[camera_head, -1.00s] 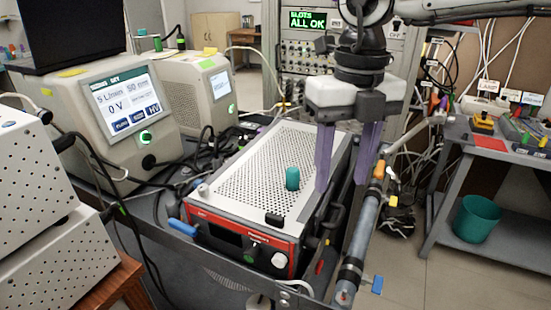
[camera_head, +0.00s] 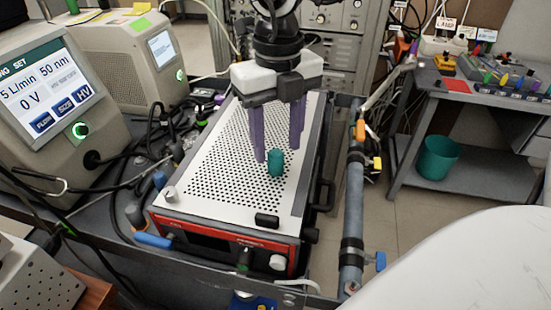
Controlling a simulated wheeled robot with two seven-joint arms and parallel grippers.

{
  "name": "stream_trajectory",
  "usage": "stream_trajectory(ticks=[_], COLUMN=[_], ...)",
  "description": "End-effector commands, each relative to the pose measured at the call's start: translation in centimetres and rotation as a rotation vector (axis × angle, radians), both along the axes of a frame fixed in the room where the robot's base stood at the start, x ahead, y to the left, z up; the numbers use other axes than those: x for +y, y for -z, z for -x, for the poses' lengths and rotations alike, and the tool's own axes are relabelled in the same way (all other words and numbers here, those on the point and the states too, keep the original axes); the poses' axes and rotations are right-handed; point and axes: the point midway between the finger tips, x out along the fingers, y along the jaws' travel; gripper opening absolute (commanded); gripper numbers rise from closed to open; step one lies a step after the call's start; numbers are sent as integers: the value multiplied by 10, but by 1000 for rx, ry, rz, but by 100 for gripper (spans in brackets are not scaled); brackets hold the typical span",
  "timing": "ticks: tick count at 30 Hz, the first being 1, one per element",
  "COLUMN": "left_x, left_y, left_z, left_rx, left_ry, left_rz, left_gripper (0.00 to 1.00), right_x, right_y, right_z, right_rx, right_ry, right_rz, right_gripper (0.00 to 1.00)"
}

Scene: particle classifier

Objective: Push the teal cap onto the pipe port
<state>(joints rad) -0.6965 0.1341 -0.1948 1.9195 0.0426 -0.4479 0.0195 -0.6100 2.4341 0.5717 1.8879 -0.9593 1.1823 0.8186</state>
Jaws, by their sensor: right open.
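The teal cap (camera_head: 275,164) stands upright on the perforated top of the red-fronted instrument (camera_head: 190,190). My right gripper (camera_head: 278,152) points down over the instrument, with its purple fingers open. In the picture the cap shows between and slightly below the fingertips; I cannot tell whether they touch it. A grey pipe (camera_head: 354,215) with orange, yellow and blue fittings runs along the right side of the cart. I cannot make out for certain which opening is the pipe port. My left gripper is not in view.
A display unit (camera_head: 50,100) and cables stand to the left. A grey bench (camera_head: 430,175) with a teal bin (camera_head: 438,158) is at the right, with clear floor before it.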

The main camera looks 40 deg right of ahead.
Motion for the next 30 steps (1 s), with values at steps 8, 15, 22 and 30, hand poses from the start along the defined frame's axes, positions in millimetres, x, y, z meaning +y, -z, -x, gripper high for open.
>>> stream_trajectory(ticks=[8,15,22,30], left_x=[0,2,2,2], left_y=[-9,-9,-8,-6], left_z=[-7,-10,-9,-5], left_rx=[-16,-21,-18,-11], left_ry=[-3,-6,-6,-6], left_rz=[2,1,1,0], left_gripper=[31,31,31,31], right_x=[1,1,1,1], right_y=[32,33,33,30], right_z=[-1,-2,-2,-2], right_rx=[2,0,0,-2], right_ry=[-1,0,0,0], right_rz=[0,-1,-1,-1], right_gripper=[46,44,7,7])
